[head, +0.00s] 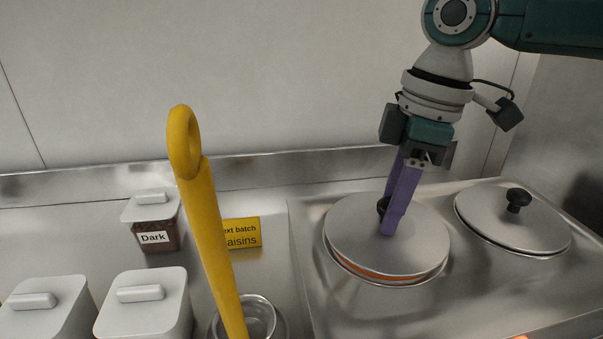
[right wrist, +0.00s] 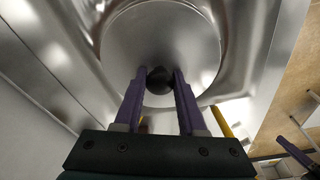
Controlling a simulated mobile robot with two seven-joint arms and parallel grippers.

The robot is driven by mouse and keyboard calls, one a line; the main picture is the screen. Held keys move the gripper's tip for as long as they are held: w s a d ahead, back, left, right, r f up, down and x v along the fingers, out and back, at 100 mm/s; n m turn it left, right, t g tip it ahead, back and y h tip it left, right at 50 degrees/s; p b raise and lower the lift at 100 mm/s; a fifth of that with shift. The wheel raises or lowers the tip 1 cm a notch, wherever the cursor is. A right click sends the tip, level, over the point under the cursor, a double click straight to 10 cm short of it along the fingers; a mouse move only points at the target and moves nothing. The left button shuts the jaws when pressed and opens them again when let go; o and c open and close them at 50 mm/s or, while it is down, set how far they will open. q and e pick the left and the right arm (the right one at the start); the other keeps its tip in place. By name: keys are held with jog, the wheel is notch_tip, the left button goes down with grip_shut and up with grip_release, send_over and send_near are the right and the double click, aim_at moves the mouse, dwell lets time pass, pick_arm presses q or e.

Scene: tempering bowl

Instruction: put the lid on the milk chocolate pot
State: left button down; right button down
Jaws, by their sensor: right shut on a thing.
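My right gripper (head: 391,213) has its purple fingers shut on the black knob (head: 383,205) of a round steel lid (head: 350,228). The lid is over the left pot opening in the steel counter. An orange-brown strip (head: 375,273) shows under the lid's near edge, so the lid looks slightly raised or tilted there; whether it touches the rim I cannot tell. In the right wrist view the knob (right wrist: 160,80) sits between the fingers, on the lid (right wrist: 128,38). Purple finger-like parts, seemingly my left gripper (right wrist: 300,142), show at that view's right edge; their opening is unclear.
A second lid (head: 490,225) covers the right pot. A yellow handle (head: 207,215) rises in front, near a clear round bowl (head: 258,316). A jar labelled Dark (head: 155,237), a yellow raisins sign (head: 246,233) and white lidded tubs (head: 145,310) stand left.

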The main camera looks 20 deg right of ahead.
dwell(0.4)
jog(key=shift+f, duration=0.45)
jog(key=shift+c, duration=2)
grip_release()
